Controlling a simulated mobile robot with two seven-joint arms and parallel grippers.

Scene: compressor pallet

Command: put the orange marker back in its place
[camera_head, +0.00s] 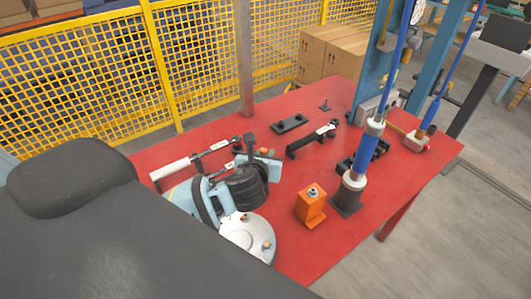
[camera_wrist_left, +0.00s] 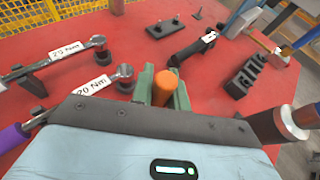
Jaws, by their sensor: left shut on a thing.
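The orange marker (camera_wrist_left: 165,88) is upright between the green fingertips of my left gripper (camera_wrist_left: 163,92) in the left wrist view. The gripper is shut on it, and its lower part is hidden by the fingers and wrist. In the head view my left gripper (camera_head: 263,158) is over the middle of the red table, with only a small orange bit of the marker (camera_head: 264,150) showing. I cannot tell how high the marker is above the table. My right gripper is in neither view.
The red table (camera_head: 215,150) holds labelled wrenches (camera_head: 185,163), a black-handled labelled tool (camera_head: 305,143), a flat black block (camera_head: 289,123) and a slotted black block (camera_head: 362,156). An orange block (camera_head: 311,206) and a blue-grey upright tool (camera_head: 362,165) stand right of my gripper.

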